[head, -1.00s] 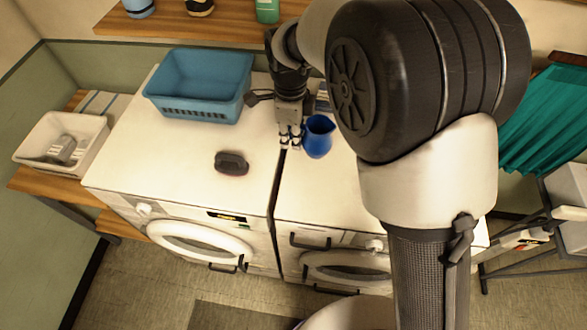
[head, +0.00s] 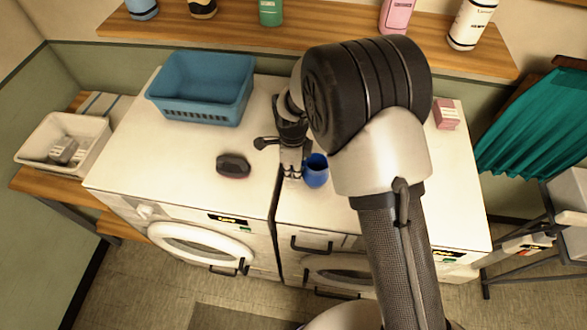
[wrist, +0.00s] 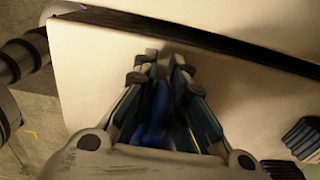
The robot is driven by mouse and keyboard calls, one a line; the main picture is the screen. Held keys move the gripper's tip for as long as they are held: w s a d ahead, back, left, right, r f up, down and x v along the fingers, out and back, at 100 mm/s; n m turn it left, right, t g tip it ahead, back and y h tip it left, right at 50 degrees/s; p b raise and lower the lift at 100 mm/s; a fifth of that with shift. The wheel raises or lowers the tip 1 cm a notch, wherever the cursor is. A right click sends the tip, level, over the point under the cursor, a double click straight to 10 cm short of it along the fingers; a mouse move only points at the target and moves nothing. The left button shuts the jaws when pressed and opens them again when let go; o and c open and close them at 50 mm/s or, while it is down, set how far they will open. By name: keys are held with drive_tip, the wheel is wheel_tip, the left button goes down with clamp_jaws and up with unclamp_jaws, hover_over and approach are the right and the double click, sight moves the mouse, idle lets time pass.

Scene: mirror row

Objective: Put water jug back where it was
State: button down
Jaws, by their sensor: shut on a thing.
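The blue water jug (head: 316,172) is over the left part of the right-hand washing machine's top, near the seam between the two machines. My gripper (head: 291,174) is at its left side and shut on it. In the wrist view, blue of the jug (wrist: 155,112) shows between the fingers (wrist: 161,68). Most of the jug is hidden there by the gripper. I cannot tell whether its base touches the machine top.
A blue basket (head: 203,112) and a dark brush-like object (head: 233,166) are on the left machine (head: 135,150). A pink box (head: 446,114) is at the right machine's back. Bottles line the shelf (head: 330,40) above.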

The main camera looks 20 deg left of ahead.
drive_tip(key=shift+r, duration=0.1)
drive_tip(key=shift+f, duration=0.2)
drive_tip(key=c, duration=1.6)
unclamp_jaws()
drive_tip(key=shift+c, duration=0.2)
wheel_tip(320, 180, up, 12)
drive_tip(key=shift+s+r, duration=0.1)
drive_tip(key=shift+r, duration=0.1)
